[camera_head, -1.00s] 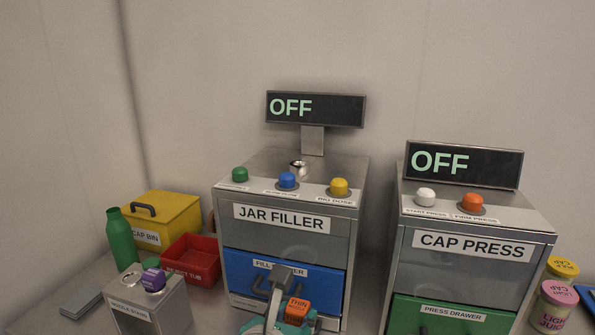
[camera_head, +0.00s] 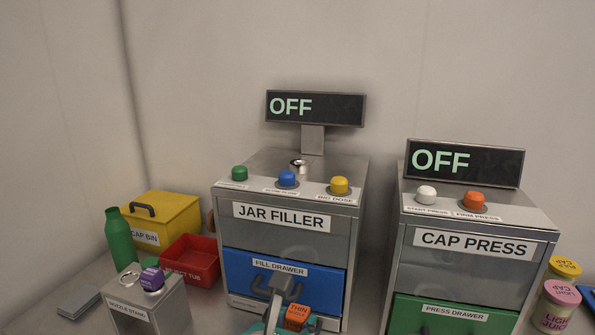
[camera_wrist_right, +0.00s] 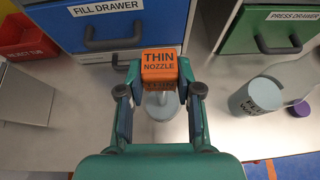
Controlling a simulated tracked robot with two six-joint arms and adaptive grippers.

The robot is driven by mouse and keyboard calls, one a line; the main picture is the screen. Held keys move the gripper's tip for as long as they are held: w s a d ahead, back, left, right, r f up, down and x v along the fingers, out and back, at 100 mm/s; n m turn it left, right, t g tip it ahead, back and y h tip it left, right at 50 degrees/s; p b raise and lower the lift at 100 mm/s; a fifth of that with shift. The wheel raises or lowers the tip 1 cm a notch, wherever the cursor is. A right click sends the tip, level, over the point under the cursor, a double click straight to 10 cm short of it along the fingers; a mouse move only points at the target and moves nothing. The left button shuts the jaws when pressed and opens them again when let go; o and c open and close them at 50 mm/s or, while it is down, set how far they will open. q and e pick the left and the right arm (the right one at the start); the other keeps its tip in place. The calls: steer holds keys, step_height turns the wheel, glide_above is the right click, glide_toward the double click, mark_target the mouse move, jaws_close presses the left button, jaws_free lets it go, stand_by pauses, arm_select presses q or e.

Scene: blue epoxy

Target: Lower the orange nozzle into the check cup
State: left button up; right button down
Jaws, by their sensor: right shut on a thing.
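The orange nozzle (camera_head: 297,316), labelled "THIN NOZZLE", is in my right gripper at the bottom of the head view. It also shows in the right wrist view (camera_wrist_right: 159,66), gripped between the two fingertips. My right gripper (camera_wrist_right: 160,88) is shut on it, in front of the blue fill drawer. A pale grey round shape (camera_wrist_right: 160,108) shows below the nozzle in the wrist view, partly hidden by it; I cannot tell whether it is the check cup or whether they touch. My left gripper is not in view.
The jar filler (camera_head: 285,216) has a small metal ring (camera_head: 298,167) on top. The cap press (camera_head: 472,241) stands right. A nozzle stand (camera_head: 150,311) with a purple nozzle (camera_head: 152,279) stands left, before a red tub (camera_head: 190,262). A grey-lidded jar (camera_wrist_right: 255,100) lies right of my gripper.

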steer(key=shift+f+b, duration=1.25)
steer(key=shift+f, duration=0.5)
stand_by(0.6)
steer(key=c, duration=0.7)
jaws_free()
